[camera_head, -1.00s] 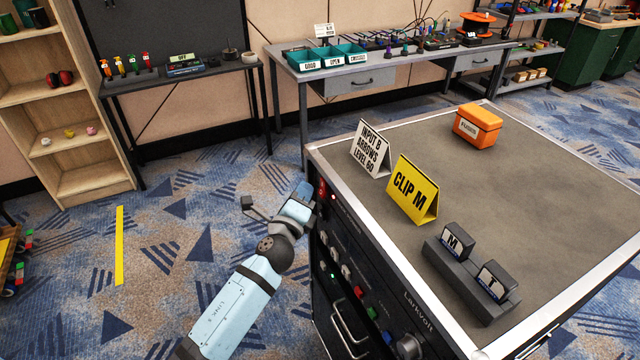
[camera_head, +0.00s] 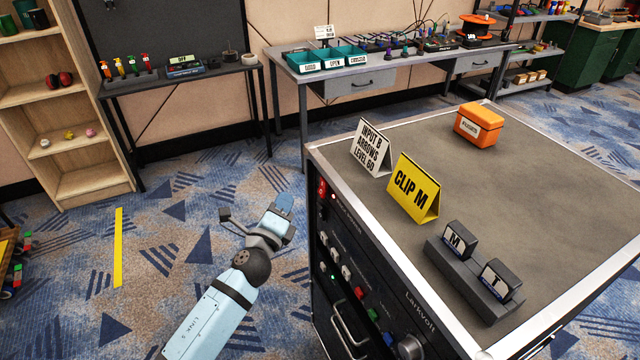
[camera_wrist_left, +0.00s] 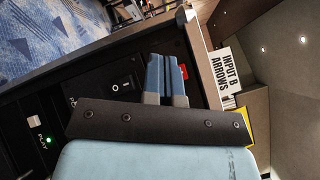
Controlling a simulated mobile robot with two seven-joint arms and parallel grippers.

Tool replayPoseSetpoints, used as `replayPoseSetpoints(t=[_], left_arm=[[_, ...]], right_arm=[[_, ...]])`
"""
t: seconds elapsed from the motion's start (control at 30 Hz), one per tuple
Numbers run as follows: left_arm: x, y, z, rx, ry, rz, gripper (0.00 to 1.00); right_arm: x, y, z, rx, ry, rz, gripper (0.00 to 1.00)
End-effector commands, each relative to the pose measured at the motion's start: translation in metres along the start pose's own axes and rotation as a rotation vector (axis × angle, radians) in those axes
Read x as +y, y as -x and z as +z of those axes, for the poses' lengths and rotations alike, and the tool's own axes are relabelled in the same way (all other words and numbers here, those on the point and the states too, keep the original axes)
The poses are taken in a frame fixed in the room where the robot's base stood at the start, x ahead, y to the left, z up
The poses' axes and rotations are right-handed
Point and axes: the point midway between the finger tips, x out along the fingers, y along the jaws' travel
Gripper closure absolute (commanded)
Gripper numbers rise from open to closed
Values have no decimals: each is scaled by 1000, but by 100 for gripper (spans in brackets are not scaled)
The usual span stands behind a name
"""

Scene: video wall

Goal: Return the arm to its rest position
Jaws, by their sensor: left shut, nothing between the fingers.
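My left arm comes in from below in the head view, and my left gripper (camera_head: 284,204) is beside the left side of the black console cabinet (camera_head: 330,240), apart from it. In the left wrist view the two blue-grey fingers (camera_wrist_left: 166,78) are together with nothing between them. My right gripper does not show.
The cabinet top holds a white sign (camera_head: 371,147), a yellow CLIP M sign (camera_head: 414,189), a black holder with M and T blocks (camera_head: 472,278), and an orange box (camera_head: 478,125). A wooden shelf (camera_head: 85,185) stands left.

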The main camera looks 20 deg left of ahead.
Motion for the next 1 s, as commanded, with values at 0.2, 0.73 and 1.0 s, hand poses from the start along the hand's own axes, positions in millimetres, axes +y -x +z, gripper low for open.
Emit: replayPoseSetpoints(t=[0.2, 0.73, 1.0], left_arm=[[0, 0, 0, 0, 0, 0, 100], [82, 140, -90, 84, 1051, 458, 100], [104, 248, -145, -35, 1709, 854, 100]], right_arm=[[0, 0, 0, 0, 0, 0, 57], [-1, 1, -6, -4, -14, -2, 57], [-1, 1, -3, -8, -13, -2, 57]])
